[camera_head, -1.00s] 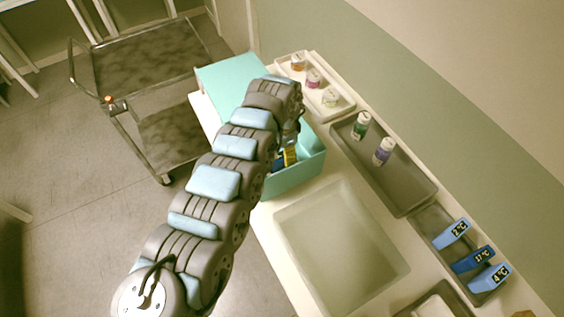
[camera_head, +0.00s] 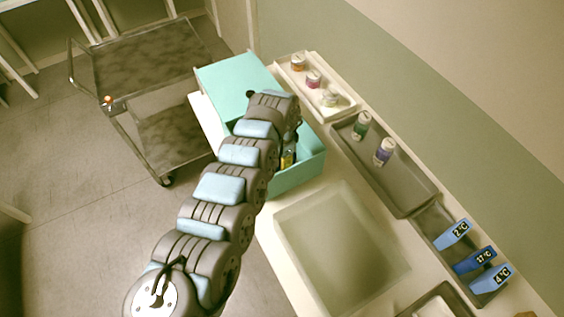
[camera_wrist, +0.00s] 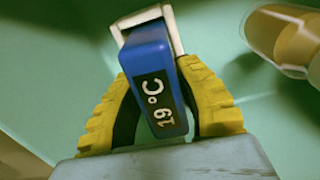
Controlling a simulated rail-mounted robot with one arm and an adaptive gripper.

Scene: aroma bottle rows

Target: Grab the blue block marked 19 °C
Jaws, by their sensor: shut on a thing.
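The blue block marked 19 °C (camera_wrist: 150,70) is between the yellow fingers of my gripper (camera_wrist: 160,103) in the wrist view, with its label facing the camera and a pale end at the top. My gripper is shut on it. In the head view my gripper (camera_head: 288,158) is partly hidden by my arm and sits at the open teal box (camera_head: 300,180). The block itself is not clearly seen in the head view. Teal surfaces of the box lie behind the block in the wrist view.
An amber-coloured container (camera_wrist: 290,38) lies close on the right in the wrist view. Blue blocks marked 2 °C (camera_head: 453,234), 17 °C (camera_head: 474,261) and 4 °C (camera_head: 490,279) stand in a grey tray. Bottles stand in trays along the wall. A pale empty tray (camera_head: 340,245) lies nearer.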

